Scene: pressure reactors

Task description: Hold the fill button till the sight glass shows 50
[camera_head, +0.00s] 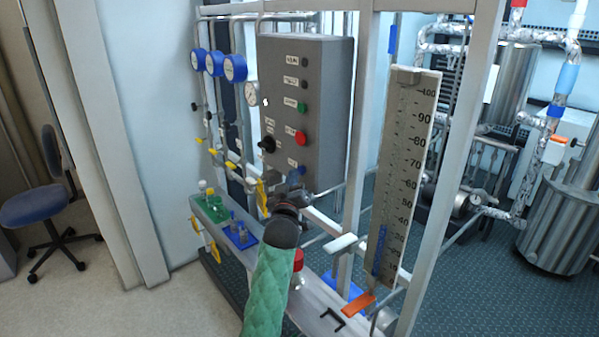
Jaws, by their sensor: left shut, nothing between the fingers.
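The grey control box (300,110) has a column of buttons with labels too small to read, among them a green one, a red one (301,138) and a blue one (297,171) at the bottom. My left gripper (292,186) is shut and empty, at the blue button; its fingertips partly cover the button, and I cannot tell whether it is pressed in. The sight glass (405,150) stands upright to the right, with a scale up to 100. Its blue column (380,250) ends low, roughly between 30 and 40. My right gripper is not in view.
A grey frame post (457,150) stands right of the sight glass. Three blue-rimmed gauges (214,63) and valves with yellow handles sit left of the box. An orange handle (358,304) is below the glass. A blue chair (40,205) stands far left.

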